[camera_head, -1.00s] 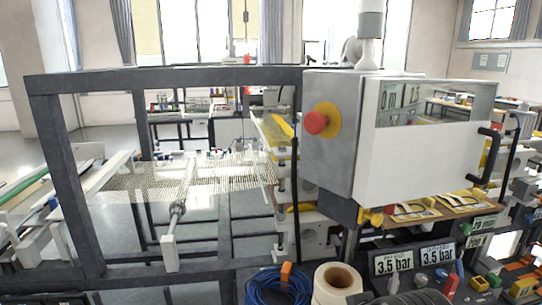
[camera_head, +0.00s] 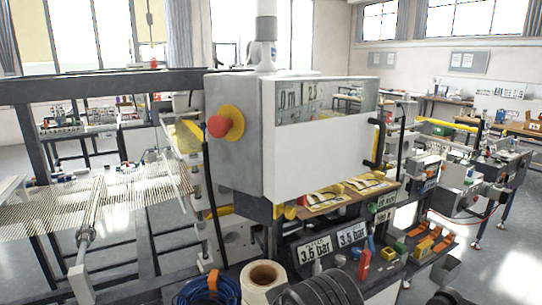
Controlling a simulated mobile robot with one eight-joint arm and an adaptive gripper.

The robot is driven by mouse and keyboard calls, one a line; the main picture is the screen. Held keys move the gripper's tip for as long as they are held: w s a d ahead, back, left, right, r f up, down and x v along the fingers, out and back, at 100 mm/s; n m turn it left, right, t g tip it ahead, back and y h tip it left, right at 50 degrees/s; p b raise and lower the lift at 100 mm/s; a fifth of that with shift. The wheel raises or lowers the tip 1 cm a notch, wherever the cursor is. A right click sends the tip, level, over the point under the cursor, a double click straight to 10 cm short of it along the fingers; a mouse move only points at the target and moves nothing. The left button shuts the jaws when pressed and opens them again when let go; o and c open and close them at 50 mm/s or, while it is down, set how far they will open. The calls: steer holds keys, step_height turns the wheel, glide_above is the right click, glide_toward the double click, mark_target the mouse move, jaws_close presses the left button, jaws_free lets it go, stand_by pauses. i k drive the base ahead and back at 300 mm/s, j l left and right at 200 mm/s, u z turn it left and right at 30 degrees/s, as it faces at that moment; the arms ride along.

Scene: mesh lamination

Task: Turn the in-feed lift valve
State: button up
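Two white plates reading 3.5 bar stand on the bench below the control box. The left plate (camera_head: 314,250) has small text above its number, too small to read surely. The right plate (camera_head: 352,235) stands beside it. A blue upright part (camera_head: 371,244) and a red upright part (camera_head: 364,264) are near the right plate, with small knobs around them. I cannot tell which of these is the in-feed lift valve or how it is turned. My gripper does not show in the view.
The grey control box (camera_head: 300,150) has a red stop button (camera_head: 217,126). Below are a blue cable coil (camera_head: 208,292), a cream roll (camera_head: 263,275) and a dark ribbed thing (camera_head: 318,290), unclear. Small coloured parts (camera_head: 425,245) lie right. Open floor (camera_head: 505,270) shows at far right.

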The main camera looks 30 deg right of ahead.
mark_target(317, 268)
steer(key=z, duration=0.9)
steer(key=i+l+z, duration=0.25)
steer(key=i, duration=0.2)
